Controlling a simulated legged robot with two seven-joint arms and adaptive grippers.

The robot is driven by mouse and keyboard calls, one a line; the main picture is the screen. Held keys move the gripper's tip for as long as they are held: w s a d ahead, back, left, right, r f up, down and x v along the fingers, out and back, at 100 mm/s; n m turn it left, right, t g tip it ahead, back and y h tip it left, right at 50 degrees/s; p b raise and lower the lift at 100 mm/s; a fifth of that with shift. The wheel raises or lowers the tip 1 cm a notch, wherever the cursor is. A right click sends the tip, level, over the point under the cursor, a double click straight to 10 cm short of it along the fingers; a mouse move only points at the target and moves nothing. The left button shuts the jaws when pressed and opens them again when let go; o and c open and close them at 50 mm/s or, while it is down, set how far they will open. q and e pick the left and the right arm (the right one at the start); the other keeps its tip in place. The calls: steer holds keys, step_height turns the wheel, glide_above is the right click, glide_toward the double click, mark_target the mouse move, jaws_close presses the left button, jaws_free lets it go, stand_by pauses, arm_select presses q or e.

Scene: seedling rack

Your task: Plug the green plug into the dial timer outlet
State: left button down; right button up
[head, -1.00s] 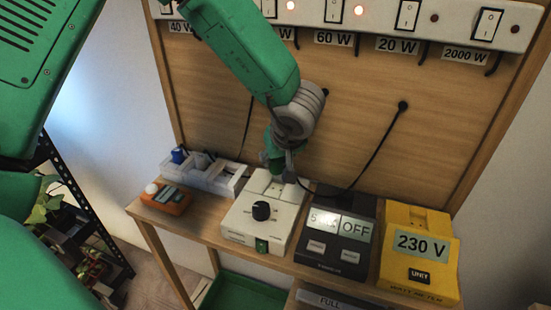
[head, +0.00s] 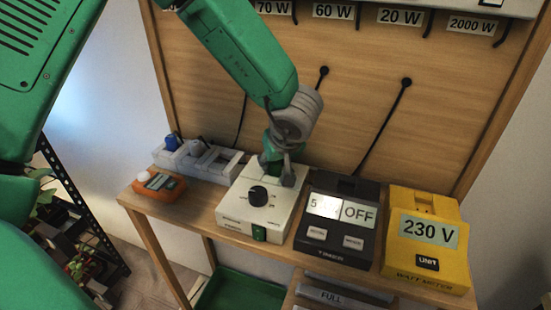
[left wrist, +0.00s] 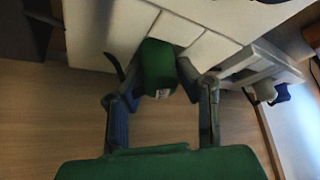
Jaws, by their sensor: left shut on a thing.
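The dial timer (head: 238,216) is a white box with a black knob and a green switch on its front. It stands on the wooden shelf. My left gripper (head: 279,174) is low over the back of its top. In the left wrist view, the gripper (left wrist: 158,88) has its two fingers on either side of the green plug (left wrist: 157,62) and is shut on it. The plug is right at the white top of the timer (left wrist: 105,30). Its pins and the outlet beneath are hidden, so I cannot tell how far in it is. My right gripper is out of view.
A black timer (head: 330,245) and a yellow watt meter (head: 428,258) stand to the right. A white power strip (head: 215,165) and an orange device (head: 158,186) are to the left. A wooden panel (head: 350,130) rises close behind, with black cables hanging on it.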

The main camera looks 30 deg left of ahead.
arm_select(q)
steer(key=c, duration=1.1)
jaws_free()
steer(key=shift+d+r, duration=0.1)
steer(key=shift+r, duration=0.05)
steer(key=v, duration=1.1)
steer(key=shift+s+d+r, duration=0.15)
steer(key=shift+d+r, duration=0.05)
steer(key=shift+r, duration=0.05)
